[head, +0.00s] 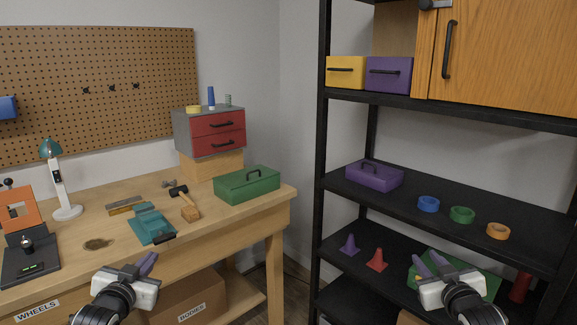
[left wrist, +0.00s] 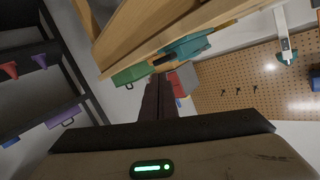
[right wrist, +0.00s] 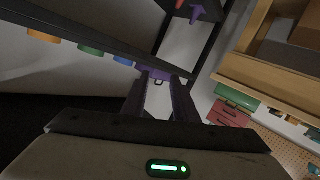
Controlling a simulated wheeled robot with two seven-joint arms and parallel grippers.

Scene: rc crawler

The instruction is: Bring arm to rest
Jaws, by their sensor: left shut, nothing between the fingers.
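My left gripper (head: 146,264) is in front of the workbench, low in the head view. Its fingers lie together with nothing between them, as the left wrist view (left wrist: 157,98) also shows. My right gripper (head: 430,263) is in front of the black shelf unit, with a green surface behind it. Its fingers stand apart in the right wrist view (right wrist: 160,100), and the gap is empty. Neither gripper touches anything that I can see.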

